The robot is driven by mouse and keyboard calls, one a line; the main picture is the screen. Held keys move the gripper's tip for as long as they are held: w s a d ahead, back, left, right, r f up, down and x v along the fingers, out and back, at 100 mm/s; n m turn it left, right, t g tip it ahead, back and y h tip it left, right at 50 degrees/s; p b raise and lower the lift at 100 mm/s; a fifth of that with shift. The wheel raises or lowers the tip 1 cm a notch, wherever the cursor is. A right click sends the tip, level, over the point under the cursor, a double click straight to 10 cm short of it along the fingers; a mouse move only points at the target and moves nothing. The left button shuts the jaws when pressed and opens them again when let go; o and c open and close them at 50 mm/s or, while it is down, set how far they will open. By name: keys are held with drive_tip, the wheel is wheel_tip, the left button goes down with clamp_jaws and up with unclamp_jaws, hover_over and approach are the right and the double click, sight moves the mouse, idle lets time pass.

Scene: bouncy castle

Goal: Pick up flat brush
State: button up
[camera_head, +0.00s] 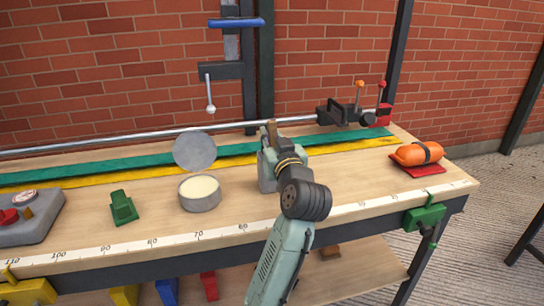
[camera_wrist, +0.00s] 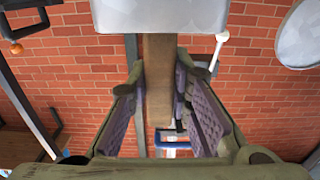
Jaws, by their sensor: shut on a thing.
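The flat brush shows as a brown wooden handle (camera_head: 272,134) standing upright above my gripper. In the wrist view the handle (camera_wrist: 158,90) runs between the two purple-padded fingers. My gripper (camera_head: 284,160) is shut on this handle; in the wrist view the fingers (camera_wrist: 160,100) lie on either side of it. A grey container (camera_head: 266,173) stands on the bench directly by the gripper, partly hidden by it. In the wrist view a pale grey body (camera_wrist: 160,15) covers the handle's end at the top edge. The bristles are hidden.
A long metal bar clamp (camera_head: 170,133) lies behind.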

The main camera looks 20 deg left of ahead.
clamp_jaws()
wheel_tip(320, 180, up, 18)
idle(0.6)
idle(2.1)
